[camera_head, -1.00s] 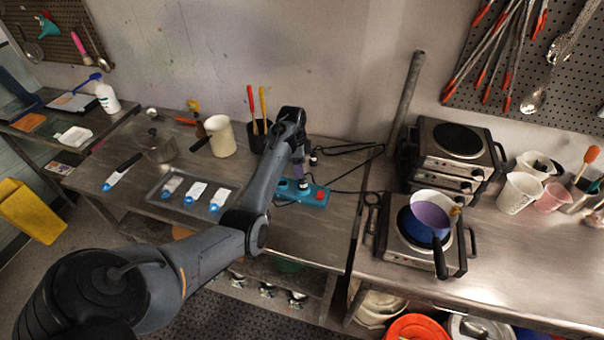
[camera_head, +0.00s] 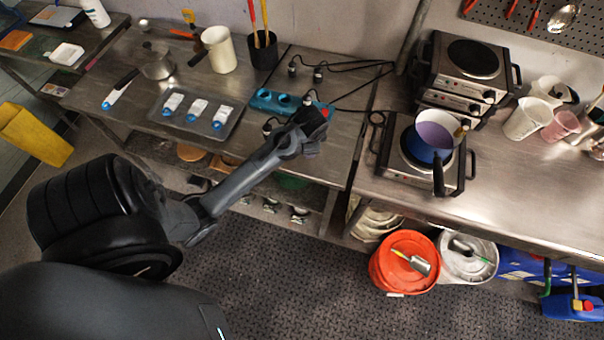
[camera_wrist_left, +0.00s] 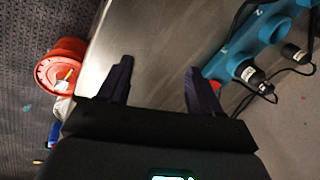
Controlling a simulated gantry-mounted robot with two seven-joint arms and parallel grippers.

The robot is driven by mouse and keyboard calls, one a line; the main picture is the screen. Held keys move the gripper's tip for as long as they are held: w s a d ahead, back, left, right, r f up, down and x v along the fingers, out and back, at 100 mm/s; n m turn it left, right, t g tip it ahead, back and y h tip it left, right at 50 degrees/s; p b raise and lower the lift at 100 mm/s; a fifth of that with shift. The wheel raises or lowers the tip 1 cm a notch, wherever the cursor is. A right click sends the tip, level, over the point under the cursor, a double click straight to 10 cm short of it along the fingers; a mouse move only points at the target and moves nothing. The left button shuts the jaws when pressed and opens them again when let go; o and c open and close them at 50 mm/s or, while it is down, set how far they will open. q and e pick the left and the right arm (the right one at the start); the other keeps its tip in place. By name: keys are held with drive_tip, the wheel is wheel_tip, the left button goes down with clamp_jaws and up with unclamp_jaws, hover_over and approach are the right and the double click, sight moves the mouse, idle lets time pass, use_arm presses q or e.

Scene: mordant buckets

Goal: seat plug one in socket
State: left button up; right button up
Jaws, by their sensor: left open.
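The blue socket strip (camera_head: 262,101) lies on the left metal table, with round sockets along its top. It also shows in the wrist view (camera_wrist_left: 243,40) at upper right. Two black plugs with cables stand behind it, one plug (camera_head: 292,70) and another plug (camera_head: 318,75). The wrist view shows a plug (camera_wrist_left: 251,76) beside the strip's red-switch end and a second plug (camera_wrist_left: 291,52); whether either is seated cannot be told. My left gripper (camera_wrist_left: 158,88) is open and empty, its fingers apart over bare tabletop beside the strip.
A grey tray (camera_head: 193,133) with several white, blue-ended items lies left of the strip. A white jug (camera_head: 219,50) and a black holder (camera_head: 262,54) stand behind. Hotplates (camera_head: 467,68) stand on the right table. An orange bucket (camera_head: 395,275) is on the floor.

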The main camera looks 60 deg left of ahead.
use_arm(q)
drive_tip(key=s+d+r+n+t+h, duration=0.1)
drive_tip(key=s+d, duration=0.6)
drive_tip(key=d, duration=0.3)
drive_tip(key=s+d+r+n+h, duration=0.1)
drive_tip(key=s+d+h, duration=0.1)
drive_tip(key=s+d, duration=0.6)
drive_tip(key=d, duration=0.3)
drive_tip(key=shift+d+r+n+t, duration=0.15)
drive_tip(key=shift+r+n+t, duration=0.2)
drive_tip(key=shift+n+t, duration=0.05)
drive_tip(key=shift+w, duration=0.1)
wheel_tip(320, 180, up, 18)
drive_tip(key=p, duration=1.8)
drive_tip(key=shift+r+p, duration=0.25)
drive_tip(key=shift+p, duration=0.05)
